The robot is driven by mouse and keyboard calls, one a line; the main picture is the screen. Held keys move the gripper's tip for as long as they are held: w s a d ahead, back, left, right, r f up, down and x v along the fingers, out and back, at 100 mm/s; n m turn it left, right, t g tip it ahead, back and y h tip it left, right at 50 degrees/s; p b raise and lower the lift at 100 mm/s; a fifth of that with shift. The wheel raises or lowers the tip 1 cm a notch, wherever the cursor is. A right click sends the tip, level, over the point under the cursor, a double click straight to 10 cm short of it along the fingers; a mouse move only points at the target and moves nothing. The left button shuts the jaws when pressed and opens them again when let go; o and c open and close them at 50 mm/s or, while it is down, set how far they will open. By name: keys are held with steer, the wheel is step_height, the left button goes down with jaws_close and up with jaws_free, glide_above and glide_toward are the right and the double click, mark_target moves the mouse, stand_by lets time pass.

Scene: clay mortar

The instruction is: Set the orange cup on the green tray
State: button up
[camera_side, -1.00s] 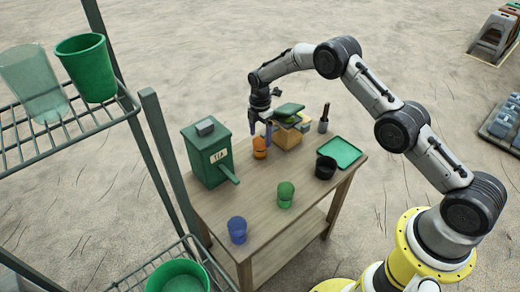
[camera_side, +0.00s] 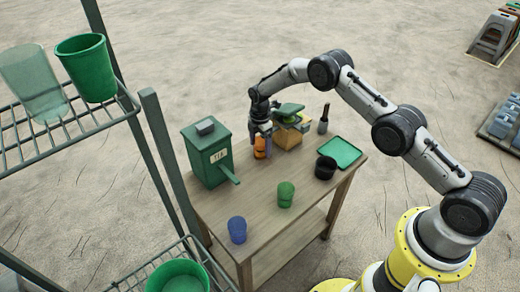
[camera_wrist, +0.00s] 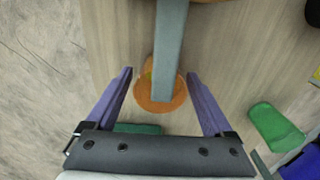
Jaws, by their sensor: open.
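The orange cup (camera_side: 260,152) stands on the wooden table, right of the green box. My gripper (camera_side: 261,137) is lowered over it, with its fingers at the cup's sides. In the wrist view the orange cup (camera_wrist: 160,98) lies between the two open purple fingers (camera_wrist: 160,88), with a gap on each side; a grey bar crosses in front of it. The green tray (camera_side: 339,152) lies flat at the table's right back corner, and its visible surface is bare.
A green box (camera_side: 207,157) with a spout stands left of the cup. A box with a green lid (camera_side: 289,131) is close behind right. A black cup (camera_side: 325,168) stands beside the tray. A green cup (camera_side: 285,194) and a blue cup (camera_side: 237,229) stand nearer the front.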

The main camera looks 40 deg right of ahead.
steer(key=shift+c, duration=0.2)
steer(key=c, duration=0.9)
steer(key=shift+o, duration=0.2)
steer(key=shift+a, duration=1.85)
step_height(320, 180, up, 7)
